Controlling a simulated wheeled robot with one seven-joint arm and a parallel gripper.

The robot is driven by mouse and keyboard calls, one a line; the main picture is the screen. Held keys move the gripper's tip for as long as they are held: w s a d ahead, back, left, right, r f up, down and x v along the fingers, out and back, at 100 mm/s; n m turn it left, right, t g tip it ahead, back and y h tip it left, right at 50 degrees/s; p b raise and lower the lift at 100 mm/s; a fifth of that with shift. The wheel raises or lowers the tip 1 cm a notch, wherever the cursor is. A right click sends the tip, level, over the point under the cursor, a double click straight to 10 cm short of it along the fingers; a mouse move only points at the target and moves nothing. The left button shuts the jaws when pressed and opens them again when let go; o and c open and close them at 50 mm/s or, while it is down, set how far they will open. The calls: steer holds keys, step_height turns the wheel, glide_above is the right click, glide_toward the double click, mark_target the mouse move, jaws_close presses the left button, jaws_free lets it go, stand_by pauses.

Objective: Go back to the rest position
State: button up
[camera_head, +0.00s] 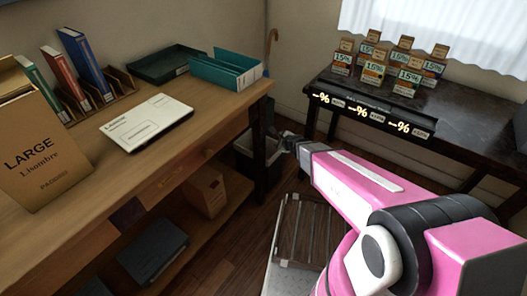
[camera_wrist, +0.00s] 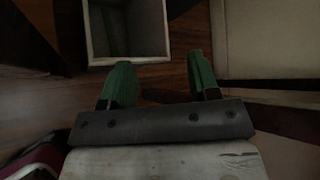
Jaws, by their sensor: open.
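My pink arm reaches from the lower right in the head view. My gripper (camera_head: 290,139) is at its far end, in the gap between the wooden desk (camera_head: 225,107) and the dark table (camera_head: 455,122). In the wrist view, my gripper (camera_wrist: 160,88) shows two green fingers set well apart with nothing between them. It is open and empty, pointing down above the brown wood floor (camera_wrist: 150,76). An open bin (camera_wrist: 90,58) lies just beyond the fingertips in the wrist view.
The desk holds a white package (camera_head: 147,121), a large box (camera_head: 38,150), upright binders (camera_head: 85,63), a teal file box (camera_head: 225,70) and a dark tray (camera_head: 165,63). Several small boxes (camera_head: 373,73) stand on the dark table. A wheeled cart (camera_head: 302,232) stands on the floor.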

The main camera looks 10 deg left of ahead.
steer(key=s+d+r+n+g+h, duration=0.2)
steer(key=d+n, duration=0.4)
steer(key=d, duration=0.4)
steer(key=s+d+r+n+g+h, duration=0.2)
steer(key=s+d+r+n+g, duration=0.2)
steer(key=d, duration=0.7)
steer(key=s+d+r+n+g+h, duration=0.3)
steer(key=s+d+r+n, duration=0.4)
steer(key=d, duration=0.4)
steer(key=shift+s+d+r+n, duration=0.2)
steer(key=shift+s+d+n, duration=0.05)
steer(key=shift+s+n, duration=0.5)
